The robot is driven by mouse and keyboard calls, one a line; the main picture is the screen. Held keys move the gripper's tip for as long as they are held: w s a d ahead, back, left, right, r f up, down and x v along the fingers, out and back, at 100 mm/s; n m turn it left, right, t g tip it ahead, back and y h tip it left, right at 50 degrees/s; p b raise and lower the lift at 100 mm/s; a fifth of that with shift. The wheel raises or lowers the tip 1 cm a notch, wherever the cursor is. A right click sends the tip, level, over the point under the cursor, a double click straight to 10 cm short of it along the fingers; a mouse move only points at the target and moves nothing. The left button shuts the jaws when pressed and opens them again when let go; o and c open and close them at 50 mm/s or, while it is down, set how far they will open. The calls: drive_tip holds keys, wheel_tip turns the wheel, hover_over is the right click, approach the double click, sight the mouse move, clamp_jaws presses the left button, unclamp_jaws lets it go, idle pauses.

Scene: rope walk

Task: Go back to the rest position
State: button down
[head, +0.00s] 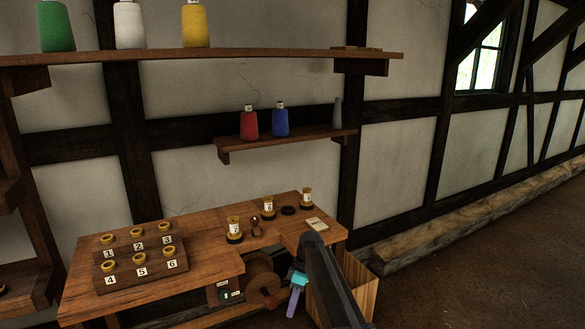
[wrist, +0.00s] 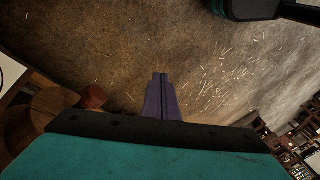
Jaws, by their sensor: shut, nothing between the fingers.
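My gripper (head: 293,302) hangs at the end of my dark arm in front of the workbench (head: 207,258) in the head view. It points down, beside the bench's right part. In the wrist view the purple fingers of my gripper (wrist: 161,98) are together with nothing between them. Below them in that view is bare brown floor (wrist: 120,45) with scattered pale bits. My arm hides part of the bench's right end and part of the wooden box behind it.
A numbered rack (head: 140,264) holds several rings on the bench. Labelled spools stand near a notepad (head: 316,224). A wooden box (head: 360,285) stands at the bench's right. Red (head: 249,123) and blue (head: 280,120) thread cones sit on a small shelf. Floor at right is clear.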

drive_tip(key=s+d+f+m+g, duration=0.15)
drive_tip(key=s+d+f, duration=0.35)
drive_tip(key=s+f, duration=0.6)
drive_tip(key=s+d+f+m+g, duration=0.1)
drive_tip(key=s+d+f+m, duration=0.3)
drive_tip(key=s+f, duration=0.8)
drive_tip(key=s+d+f+m+h, duration=0.1)
drive_tip(key=s+d+f+m, duration=0.1)
drive_tip(key=s, duration=0.6)
drive_tip(key=s+d+f+m+h, duration=0.1)
drive_tip(key=s+d+f+m, duration=0.1)
drive_tip(key=s, duration=0.6)
drive_tip(key=s+d+f+m+h, duration=0.1)
drive_tip(key=s+d+m, duration=0.3)
drive_tip(key=s, duration=0.5)
drive_tip(key=shift+f+m, duration=0.85)
drive_tip(key=shift+m, duration=0.1)
